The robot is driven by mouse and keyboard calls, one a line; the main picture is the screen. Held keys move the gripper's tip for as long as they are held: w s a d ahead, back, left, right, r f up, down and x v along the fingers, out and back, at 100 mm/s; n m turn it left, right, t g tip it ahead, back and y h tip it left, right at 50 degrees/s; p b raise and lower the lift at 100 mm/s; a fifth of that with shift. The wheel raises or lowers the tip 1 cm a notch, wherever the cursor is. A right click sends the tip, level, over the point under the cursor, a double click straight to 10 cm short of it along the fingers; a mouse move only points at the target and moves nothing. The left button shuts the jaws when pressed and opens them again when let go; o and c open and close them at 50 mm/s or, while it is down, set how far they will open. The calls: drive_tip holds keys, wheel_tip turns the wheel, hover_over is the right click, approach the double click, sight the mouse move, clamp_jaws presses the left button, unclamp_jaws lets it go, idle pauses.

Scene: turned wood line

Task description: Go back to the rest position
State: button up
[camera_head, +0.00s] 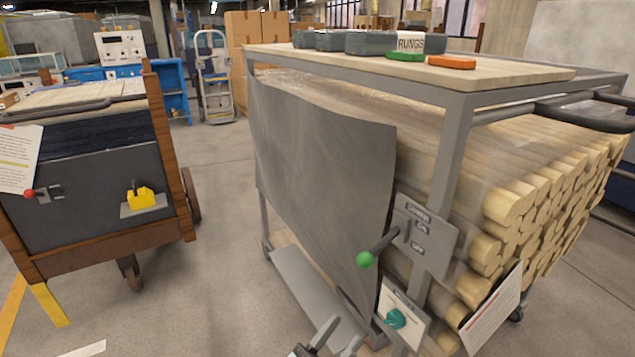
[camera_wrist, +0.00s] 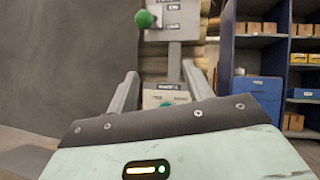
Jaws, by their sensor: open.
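My gripper (camera_head: 338,335) shows at the bottom of the head view, low in front of the cart's panels. It is open, with nothing between its fingers. In the wrist view its two fingers (camera_wrist: 160,95) stand apart, and a small plate with a teal knob (camera_wrist: 165,100) shows between them. In the head view this teal knob (camera_head: 396,318) sits on a plate low on the cart post, to the right of my gripper. A lever with a green ball (camera_head: 365,260) is above; the ball also shows in the wrist view (camera_wrist: 145,19).
The metal cart (camera_head: 455,150) holds stacked wooden rods (camera_head: 540,190) and has a grey side sheet (camera_head: 320,165). Its top carries several grey bins and a "RUNGS" label (camera_head: 411,42). A wooden-framed cart (camera_head: 90,185) stands left. Clear floor (camera_head: 215,180) lies between the carts.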

drive_tip(key=s+d+r+m+g+y, duration=0.2)
drive_tip(key=d+m+g, duration=0.3)
drive_tip(key=g, duration=0.3)
drive_tip(key=s+d+r+m+g+y, duration=0.25)
drive_tip(key=d+m+g, duration=0.25)
drive_tip(key=g, duration=0.3)
drive_tip(key=s+r+m+y, duration=1.1)
drive_tip(key=r+m+y, duration=0.1)
drive_tip(key=r+y, duration=0.2)
wheel_tip(320, 180, up, 14)
drive_tip(key=p, duration=1.3)
drive_tip(key=shift+s+g, duration=0.25)
drive_tip(key=shift+g, duration=0.05)
